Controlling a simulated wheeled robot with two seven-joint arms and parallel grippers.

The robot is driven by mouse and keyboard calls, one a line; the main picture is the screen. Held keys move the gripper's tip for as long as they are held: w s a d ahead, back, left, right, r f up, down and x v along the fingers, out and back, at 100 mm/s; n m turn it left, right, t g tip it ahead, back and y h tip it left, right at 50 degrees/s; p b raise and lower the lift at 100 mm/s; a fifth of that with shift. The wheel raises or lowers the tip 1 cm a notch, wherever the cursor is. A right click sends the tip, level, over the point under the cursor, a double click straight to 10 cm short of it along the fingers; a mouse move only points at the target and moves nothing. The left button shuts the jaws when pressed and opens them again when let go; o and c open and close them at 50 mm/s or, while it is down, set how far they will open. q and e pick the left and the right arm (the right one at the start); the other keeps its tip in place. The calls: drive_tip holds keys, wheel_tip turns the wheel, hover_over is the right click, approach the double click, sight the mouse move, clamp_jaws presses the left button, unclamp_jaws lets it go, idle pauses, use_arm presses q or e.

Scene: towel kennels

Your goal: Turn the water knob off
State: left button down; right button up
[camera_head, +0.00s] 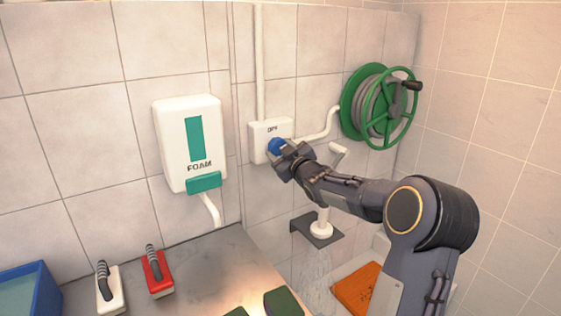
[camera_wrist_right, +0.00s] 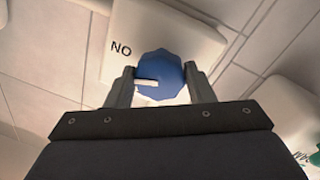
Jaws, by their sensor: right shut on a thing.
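The blue water knob (camera_head: 276,146) sits on a white wall box (camera_head: 258,130) with pipes running up and to the right. My right gripper (camera_head: 284,156) reaches the knob from the right and is shut on it. In the right wrist view the knob (camera_wrist_right: 161,75) lies between the two fingers of the right gripper (camera_wrist_right: 160,88), with a white pointer mark on its face. The letters "NO" show on the box (camera_wrist_right: 165,35) beside it. Water runs from the shower head (camera_head: 321,229) below. My left gripper is not in view.
A white foam dispenser (camera_head: 180,125) hangs left of the box, and a green hose reel (camera_head: 372,105) hangs to the right. Brushes (camera_head: 157,277) lie on the metal counter (camera_head: 205,260). A blue bin (camera_head: 45,290) stands at lower left. An orange towel (camera_head: 356,287) lies at lower right.

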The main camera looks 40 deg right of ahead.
drive_tip(key=shift+d+n+t+y+b, duration=0.15)
drive_tip(key=shift+n+y+b, duration=0.25)
drive_tip(key=shift+n+b, duration=2.55)
drive_tip(key=shift+d+n+t+y+b, duration=0.1)
drive_tip(key=shift+n+t+y+b, duration=0.65)
drive_tip(key=shift+n, duration=3.9)
drive_tip(key=shift+g+h+b, duration=0.35)
drive_tip(key=shift+g, duration=0.15)
drive_tip(key=o, duration=1)
drive_tip(key=shift+r, duration=0.1)
